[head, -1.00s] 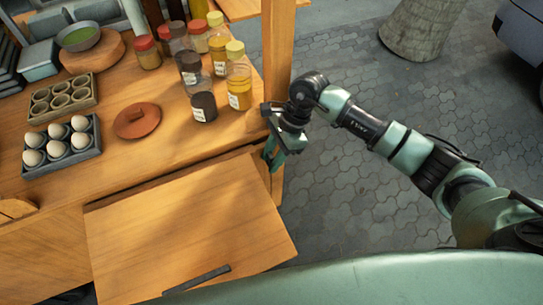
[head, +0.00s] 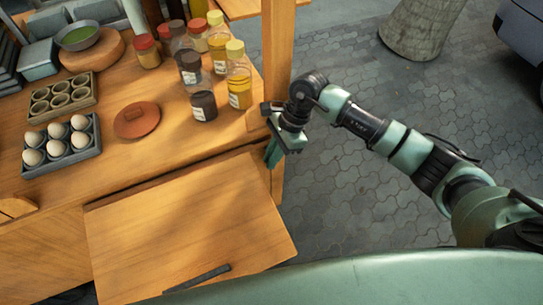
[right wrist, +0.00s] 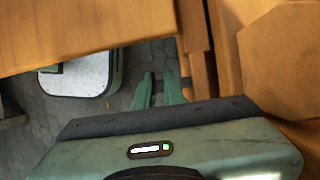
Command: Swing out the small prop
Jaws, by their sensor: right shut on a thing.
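My right gripper (head: 273,157) is at the counter's front right corner, just beside the upper right edge of the wooden flap (head: 190,230). In the right wrist view its two green fingers (right wrist: 158,90) point away below the wooden edge, beside an upright wooden strip (right wrist: 195,50) that may be the small prop. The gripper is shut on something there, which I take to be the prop. The grip itself is mostly hidden, in the head view by the wrist. The flap slopes at the counter's front and has a dark handle (head: 197,279). My left gripper is not in view.
A wooden post (head: 278,50) rises close behind my right wrist. Several spice jars (head: 239,85), a clay lid (head: 137,120) and an egg tray (head: 62,145) stand on the counter (head: 150,165). Paved floor to the right is open.

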